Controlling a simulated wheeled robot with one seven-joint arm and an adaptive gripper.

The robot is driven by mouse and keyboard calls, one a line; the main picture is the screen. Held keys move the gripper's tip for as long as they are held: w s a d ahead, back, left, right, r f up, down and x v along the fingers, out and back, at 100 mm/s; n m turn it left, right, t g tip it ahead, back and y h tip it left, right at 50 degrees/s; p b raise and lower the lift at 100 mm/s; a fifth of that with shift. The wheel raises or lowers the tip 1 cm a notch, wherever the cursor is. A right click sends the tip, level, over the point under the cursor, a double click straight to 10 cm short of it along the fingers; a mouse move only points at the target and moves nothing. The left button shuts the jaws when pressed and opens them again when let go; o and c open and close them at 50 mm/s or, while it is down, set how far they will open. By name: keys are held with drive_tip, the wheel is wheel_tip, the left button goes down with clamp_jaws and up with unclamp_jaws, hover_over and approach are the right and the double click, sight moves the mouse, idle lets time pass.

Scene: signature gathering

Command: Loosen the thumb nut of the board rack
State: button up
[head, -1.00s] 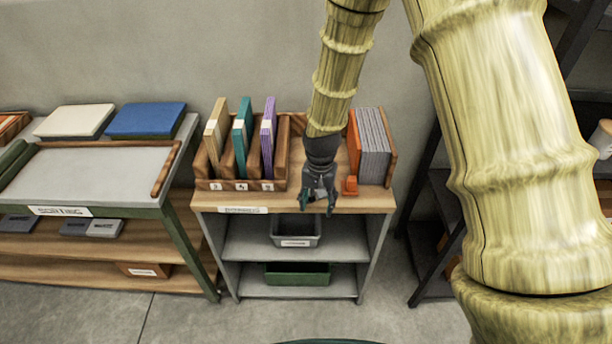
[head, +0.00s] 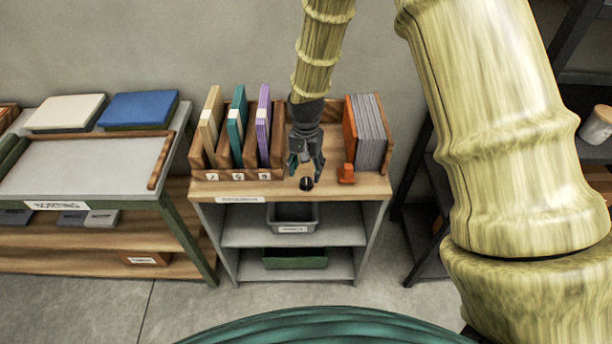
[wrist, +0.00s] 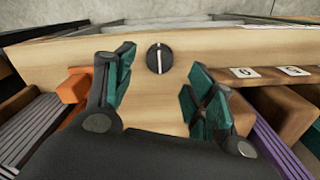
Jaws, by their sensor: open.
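A dark round knob with a pale bar across its face, which looks like the thumb nut (head: 306,184), sits on the wooden top near its front edge. It also shows in the wrist view (wrist: 159,58), beyond the fingertips and roughly between them. My gripper (head: 306,166) is open and empty, its dark green finger pads apart. In the wrist view (wrist: 160,84) nothing lies between the pads, and neither touches the knob. The board rack (head: 238,173) stands left of my gripper with a tan, a teal and a purple board upright in numbered slots.
Right of the knob are a small orange block (head: 346,174) and a row of grey boards (head: 369,135) with an orange end piece. Grey and green bins (head: 292,216) sit on the shelves below. A sorting table (head: 85,170) stands at left. The wood around the knob is clear.

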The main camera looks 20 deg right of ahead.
sight(306, 181)
drive_tip(key=shift+f+p, duration=0.4)
drive_tip(key=shift+f, duration=1.8)
drive_tip(key=shift+c, duration=0.3)
drive_tip(key=c, duration=1)
